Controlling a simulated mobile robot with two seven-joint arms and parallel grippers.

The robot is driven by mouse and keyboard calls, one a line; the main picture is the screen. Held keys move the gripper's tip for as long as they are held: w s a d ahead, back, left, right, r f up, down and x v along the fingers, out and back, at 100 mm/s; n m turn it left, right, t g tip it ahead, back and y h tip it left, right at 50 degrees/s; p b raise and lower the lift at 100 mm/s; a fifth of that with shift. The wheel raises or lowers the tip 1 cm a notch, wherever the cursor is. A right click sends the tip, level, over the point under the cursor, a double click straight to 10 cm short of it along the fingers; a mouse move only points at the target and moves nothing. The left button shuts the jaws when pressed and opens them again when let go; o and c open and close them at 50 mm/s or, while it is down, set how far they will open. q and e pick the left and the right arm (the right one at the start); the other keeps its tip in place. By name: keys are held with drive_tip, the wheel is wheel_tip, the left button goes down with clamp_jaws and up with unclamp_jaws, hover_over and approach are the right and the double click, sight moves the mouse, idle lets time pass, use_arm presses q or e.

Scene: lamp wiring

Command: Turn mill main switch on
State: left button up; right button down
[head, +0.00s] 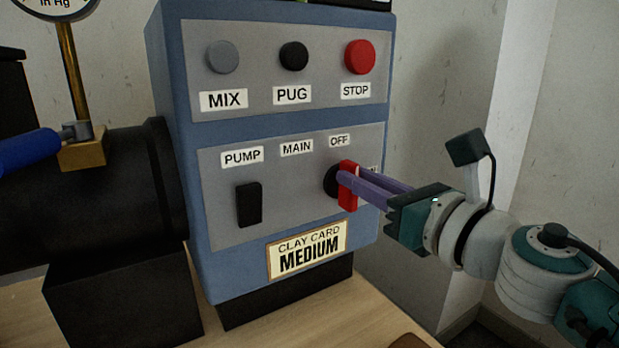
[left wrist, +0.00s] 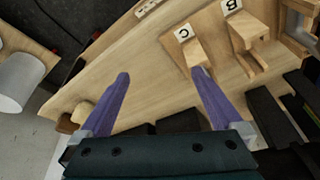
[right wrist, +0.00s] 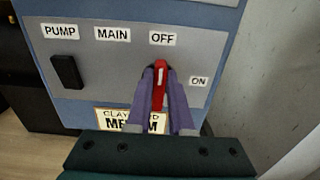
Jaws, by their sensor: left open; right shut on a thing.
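The main switch (head: 347,186) is a red handle on a round black base, on the lower grey panel of a blue control box (head: 172,130). MAIN and OFF labels sit above it and an ON label to its right. In the right wrist view the red handle (right wrist: 160,84) stands nearly upright, pointing toward OFF. My right gripper (head: 352,177) has its purple fingers closed around the handle. My left gripper (left wrist: 160,85) is open and empty over a wooden surface; it is not in the head view.
A black pump switch (head: 249,204) is left of the main switch. Above are grey MIX (head: 222,57), black PUG (head: 294,56) and red STOP (head: 360,57) buttons. A black cylinder (head: 90,190) stands left of the box. Wooden blocks marked C (left wrist: 185,35) and B (left wrist: 232,6) are near my left gripper.

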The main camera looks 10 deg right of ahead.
drive_tip(key=m, duration=0.6)
drive_tip(key=d+f+m+p, duration=0.1)
drive_tip(key=m, duration=1.1)
drive_tip(key=shift+w+d+f+p, duration=0.3)
drive_tip(key=shift+f, duration=0.1)
idle(0.3)
drive_tip(key=c, duration=0.8)
unclamp_jaws()
drive_tip(key=shift+s, duration=0.1)
